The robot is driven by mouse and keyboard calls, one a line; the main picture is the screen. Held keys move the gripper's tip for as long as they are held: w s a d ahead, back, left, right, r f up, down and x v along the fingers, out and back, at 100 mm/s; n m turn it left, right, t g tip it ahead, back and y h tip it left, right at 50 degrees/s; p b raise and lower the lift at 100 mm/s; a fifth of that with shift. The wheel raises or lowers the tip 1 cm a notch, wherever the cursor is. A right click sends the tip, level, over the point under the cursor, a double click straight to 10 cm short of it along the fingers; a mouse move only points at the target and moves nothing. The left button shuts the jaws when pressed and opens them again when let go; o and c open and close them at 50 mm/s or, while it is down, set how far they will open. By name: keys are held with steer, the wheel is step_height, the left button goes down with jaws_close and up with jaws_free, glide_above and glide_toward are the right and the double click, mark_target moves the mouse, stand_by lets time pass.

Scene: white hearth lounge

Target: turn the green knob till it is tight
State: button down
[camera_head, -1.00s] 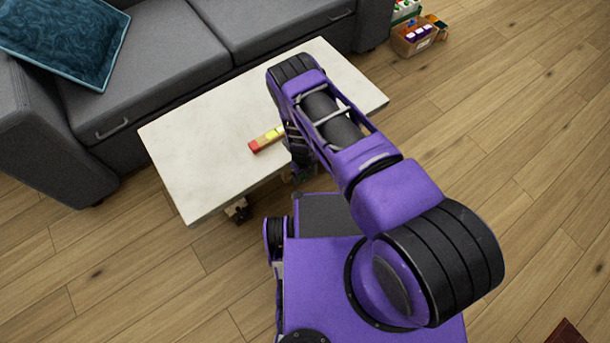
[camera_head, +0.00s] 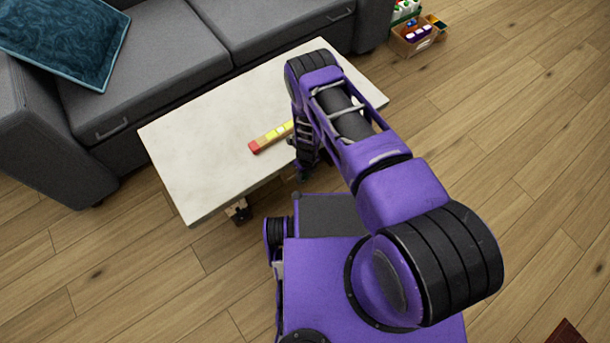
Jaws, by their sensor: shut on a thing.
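My gripper (camera_head: 304,174) shows only in part, at the near long edge of the white table, below the bent end of my purple arm. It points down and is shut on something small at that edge. The green knob cannot be made out now; the gripper and arm cover that spot, so how far it is turned cannot be seen.
A red and yellow bar (camera_head: 270,137) lies on the pale table (camera_head: 200,140), its right end hidden by my arm. A small wooden and black fitting (camera_head: 238,210) sits under the near edge. A grey sofa (camera_head: 160,75) stands behind; a cardboard box (camera_head: 416,38) is on the floor.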

steer(key=shift+w+d+g+y, duration=0.15)
steer(key=shift+g+y, duration=0.45)
steer(key=shift+y, duration=0.3)
steer(key=shift+w+d+g+y, duration=0.15)
steer(key=shift+g+y, duration=0.45)
steer(key=shift+y, duration=0.3)
steer(key=shift+c, duration=1.4)
jaws_free()
steer(key=shift+s, duration=0.1)
steer(key=p+v, duration=0.2)
steer(key=v, duration=1.5)
steer(key=shift+w+d, duration=0.25)
steer(key=shift+d, duration=0.1)
steer(key=shift+p, duration=0.3)
